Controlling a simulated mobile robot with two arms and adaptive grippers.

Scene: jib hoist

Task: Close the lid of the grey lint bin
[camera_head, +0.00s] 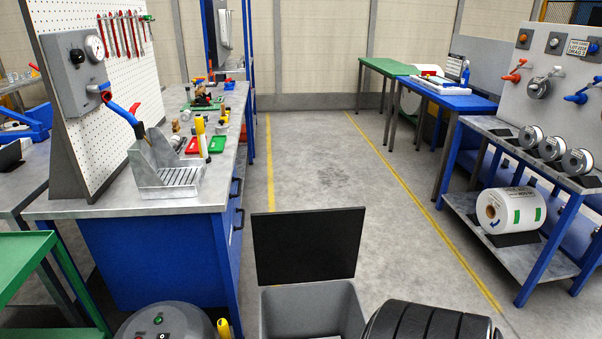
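The grey lint bin (314,307) stands on the floor at the bottom middle of the head view. Its dark, flat lid (308,245) is raised and stands roughly upright at the far side of the bin. The bin's opening faces up and part of its grey inside shows. The bottom of the bin is cut off by the picture's edge. Neither of my grippers is in view.
A black ribbed round object (430,322) is close to the bin's right side. A grey domed unit (165,322) with buttons stands to its left. A blue workbench (150,255) is at the left. The floor aisle (320,160) beyond the lid is clear.

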